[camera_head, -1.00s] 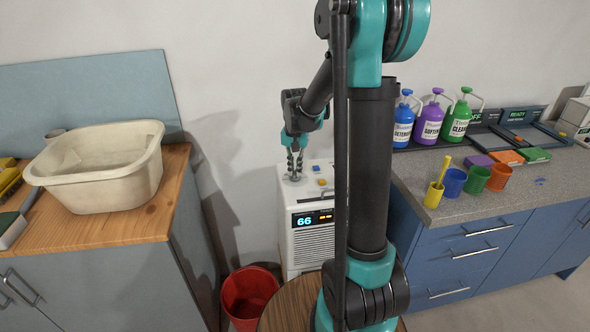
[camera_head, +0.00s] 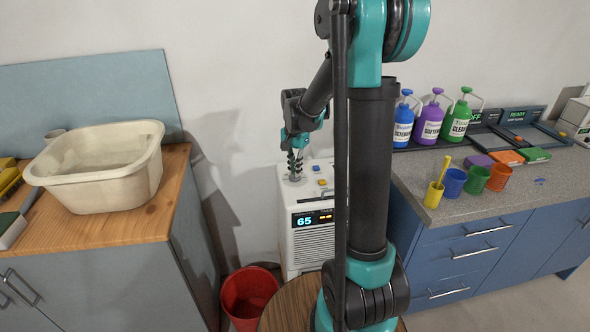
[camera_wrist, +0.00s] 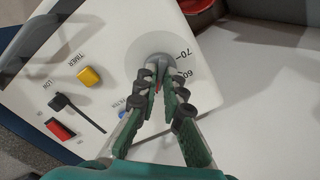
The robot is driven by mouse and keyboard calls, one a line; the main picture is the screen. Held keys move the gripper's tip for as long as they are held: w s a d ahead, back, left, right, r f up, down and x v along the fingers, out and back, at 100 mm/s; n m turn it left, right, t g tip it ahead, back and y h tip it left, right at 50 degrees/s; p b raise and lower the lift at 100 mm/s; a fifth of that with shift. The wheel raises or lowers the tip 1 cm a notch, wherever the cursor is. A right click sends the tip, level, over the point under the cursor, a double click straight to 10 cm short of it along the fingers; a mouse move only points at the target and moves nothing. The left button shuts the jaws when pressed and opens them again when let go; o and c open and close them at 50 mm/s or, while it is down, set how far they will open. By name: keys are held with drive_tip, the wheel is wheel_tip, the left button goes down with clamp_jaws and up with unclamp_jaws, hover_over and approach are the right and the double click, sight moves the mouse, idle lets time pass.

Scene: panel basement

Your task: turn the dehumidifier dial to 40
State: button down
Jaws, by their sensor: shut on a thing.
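The white dehumidifier (camera_head: 308,252) stands against the wall, and its front display reads 65. Its grey dial (camera_wrist: 156,62) is on the top panel, with marks 60 and 70 showing beside it in the wrist view. My gripper (camera_head: 295,176) points down onto the dial, and in the wrist view the gripper (camera_wrist: 158,84) has its fingertips closed around the dial's grip. A small bit of red shows between the fingertips. The rest of the dial's scale is hidden by the fingers or too small to read.
On the same panel are a yellow button (camera_wrist: 90,77), a black lever (camera_wrist: 70,108) and a red switch (camera_wrist: 60,129). A red bin (camera_head: 248,293) stands on the floor in front. Counters with a basin (camera_head: 105,185) and with bottles (camera_head: 428,122) flank the dehumidifier.

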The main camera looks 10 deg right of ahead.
drive_tip(key=c, duration=1.6)
unclamp_jaws()
drive_tip(key=shift+c, duration=0.2)
wheel_tip(320, 180, up, 12)
